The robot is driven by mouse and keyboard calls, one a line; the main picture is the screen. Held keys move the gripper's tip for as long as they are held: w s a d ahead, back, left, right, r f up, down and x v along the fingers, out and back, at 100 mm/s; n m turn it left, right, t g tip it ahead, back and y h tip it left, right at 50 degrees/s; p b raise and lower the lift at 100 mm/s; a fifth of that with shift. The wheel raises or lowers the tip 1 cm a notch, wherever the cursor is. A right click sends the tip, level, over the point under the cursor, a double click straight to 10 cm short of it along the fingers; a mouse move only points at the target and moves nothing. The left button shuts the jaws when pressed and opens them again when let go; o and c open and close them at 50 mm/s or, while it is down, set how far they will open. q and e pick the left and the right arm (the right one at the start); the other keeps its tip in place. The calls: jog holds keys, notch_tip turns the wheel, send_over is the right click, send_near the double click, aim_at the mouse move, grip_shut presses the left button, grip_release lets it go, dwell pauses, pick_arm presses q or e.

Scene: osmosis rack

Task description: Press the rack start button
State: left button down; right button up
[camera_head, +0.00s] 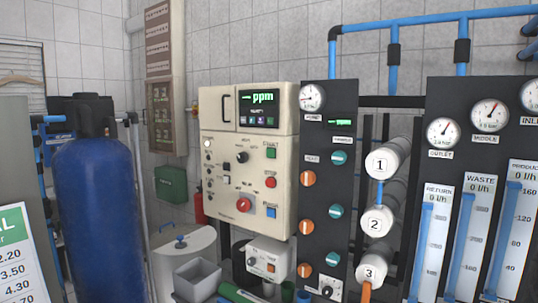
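The rack's beige control cabinet (220,170) stands in the middle of the head view. A green square button (271,153) sits on the right side of its front panel; the small label above it seems to read START. A red button (271,183) is below it, and a blue button (271,212) is lower still. A large red knob (243,204) sits lower on the panel. A display (259,97) above shows green "ppm" text. Neither of my grippers is in view.
A black gauge panel (325,210) adjoins the cabinet on the right, followed by numbered white cylinders (382,162) and flow meters (468,235). A blue tank (98,210) stands at left. A grey bin (197,280) and a smaller control box (266,259) are below the cabinet.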

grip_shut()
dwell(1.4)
